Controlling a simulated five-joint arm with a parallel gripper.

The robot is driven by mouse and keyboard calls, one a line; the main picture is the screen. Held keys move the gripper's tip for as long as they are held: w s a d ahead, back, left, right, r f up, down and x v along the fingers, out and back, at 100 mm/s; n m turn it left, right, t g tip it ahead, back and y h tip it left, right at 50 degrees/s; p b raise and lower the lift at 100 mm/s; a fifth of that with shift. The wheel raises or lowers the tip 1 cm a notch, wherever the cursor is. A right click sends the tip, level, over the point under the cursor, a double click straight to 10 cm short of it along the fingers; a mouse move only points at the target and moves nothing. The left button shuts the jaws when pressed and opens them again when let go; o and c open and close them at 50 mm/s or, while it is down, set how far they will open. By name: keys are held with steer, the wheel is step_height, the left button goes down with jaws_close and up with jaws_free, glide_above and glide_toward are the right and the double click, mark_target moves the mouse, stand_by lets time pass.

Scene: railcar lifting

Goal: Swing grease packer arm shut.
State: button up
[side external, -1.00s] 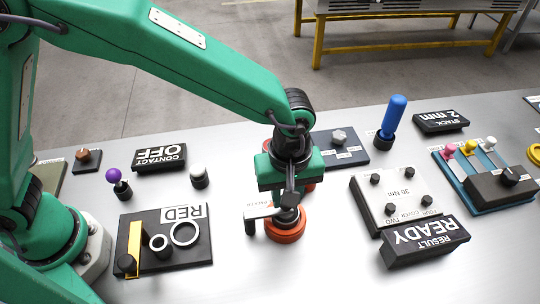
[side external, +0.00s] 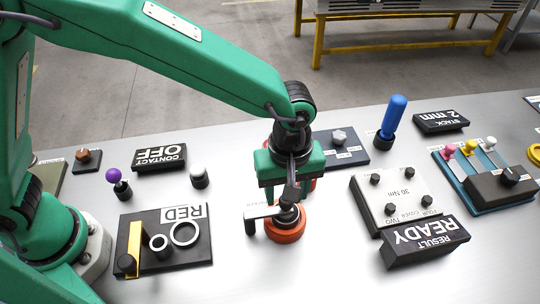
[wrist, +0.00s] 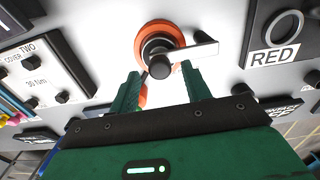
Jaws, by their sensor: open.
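The grease packer has a round orange base (side external: 287,235) with a dark hub and a pale arm (side external: 262,212) that sticks out to the left. A black knob stands upright over the hub. In the wrist view the orange base (wrist: 141,45), the pale arm (wrist: 200,50) and the black knob (wrist: 160,68) show ahead of the fingers. My gripper (side external: 291,197) is open and points down just above the packer, its fingers on either side of the knob. In the wrist view my gripper (wrist: 161,76) is empty; I cannot tell whether a finger touches the knob.
Another orange part (side external: 311,185) is mostly hidden behind my gripper. The RED board (side external: 190,252) with rings lies to the left. A pale cover plate (side external: 388,197) and the READY block (side external: 425,243) stand to the right. The table in front is clear.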

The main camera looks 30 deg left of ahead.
steer(key=shift+r, duration=3.35)
steer(key=shift+w+a+r, duration=0.15)
steer(key=shift+a+r, duration=0.15)
steer(key=shift+a, duration=0.15)
steer(key=s+a+r+m+t+h, duration=0.15)
steer(key=a+r, duration=0.25)
steer(key=a, duration=0.5)
steer(key=a+r+m+t+y, duration=0.1)
steer(key=a+r+m, duration=0.25)
steer(key=a, duration=0.65)
steer(key=s+a+m+t, duration=0.3)
steer(key=s+a, duration=0.6)
steer(key=a, duration=0.3)
steer(key=shift+a+r+m, duration=0.15)
steer(key=shift+a+m, duration=0.1)
steer(key=shift+m, duration=0.35)
